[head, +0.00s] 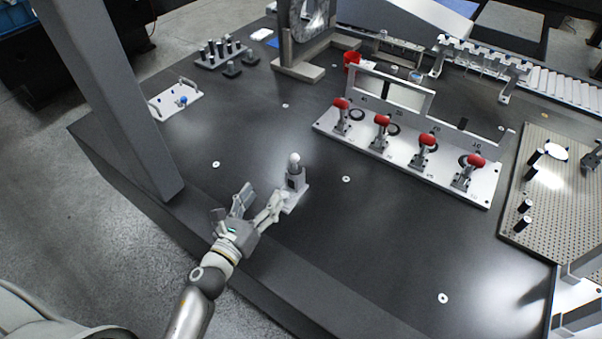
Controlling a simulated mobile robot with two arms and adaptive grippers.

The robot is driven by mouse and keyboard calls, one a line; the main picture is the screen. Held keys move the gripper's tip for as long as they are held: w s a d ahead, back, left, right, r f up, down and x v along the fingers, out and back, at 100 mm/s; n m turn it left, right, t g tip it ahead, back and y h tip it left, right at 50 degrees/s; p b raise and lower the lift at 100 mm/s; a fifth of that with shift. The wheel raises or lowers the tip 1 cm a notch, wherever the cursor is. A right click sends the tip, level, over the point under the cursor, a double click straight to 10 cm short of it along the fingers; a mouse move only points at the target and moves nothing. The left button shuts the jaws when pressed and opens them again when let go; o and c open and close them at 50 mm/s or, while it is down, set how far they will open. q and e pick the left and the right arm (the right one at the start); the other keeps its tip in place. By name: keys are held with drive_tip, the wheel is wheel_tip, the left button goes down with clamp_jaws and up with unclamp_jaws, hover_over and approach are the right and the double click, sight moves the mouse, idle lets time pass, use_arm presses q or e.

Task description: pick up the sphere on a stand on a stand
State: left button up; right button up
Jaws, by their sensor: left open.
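The sphere (294,158) is a small pale ball on top of a short stand (296,181) with a dark upper part and a light grey base plate. It stands upright on the dark table, right of the picture's middle left. My left gripper (258,203) comes in from the lower left. Its two fingers are spread apart, with nothing between them. The right finger reaches up to the stand's base in the picture; I cannot tell whether it touches. The sphere is above and to the right of the fingers. My right gripper is not in view.
A white plate with several red-handled clamps (402,155) lies to the right. A thick grey column (115,100) rises at the left table edge. A perforated board (560,200) with dark pins is at far right. A red cup (351,59) stands behind. The front table is mostly clear.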

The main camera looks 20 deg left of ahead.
sight(291, 175)
use_arm(q)
drive_tip(key=d+m+h, duration=0.1)
drive_tip(key=d+f+m, duration=0.1)
drive_tip(key=m, duration=0.1)
drive_tip(key=shift+w+h, duration=0.35)
drive_tip(key=shift+h, duration=0.05)
drive_tip(key=shift+w+d+m, duration=0.25)
drive_tip(key=shift+w+m, duration=0.05)
drive_tip(key=p+x, duration=0.1)
drive_tip(key=x, duration=0.3)
drive_tip(key=shift+w+d, duration=0.1)
drive_tip(key=shift+x, duration=0.85)
drive_tip(key=shift+a+p+x, duration=0.2)
drive_tip(key=shift+p+x, duration=0.35)
drive_tip(key=shift+x, duration=1.45)
drive_tip(key=shift+f, duration=0.15)
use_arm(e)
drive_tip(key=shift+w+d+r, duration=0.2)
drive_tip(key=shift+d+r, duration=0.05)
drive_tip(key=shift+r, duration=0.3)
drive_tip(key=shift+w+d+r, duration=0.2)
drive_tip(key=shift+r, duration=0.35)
use_arm(q)
clamp_jaws()
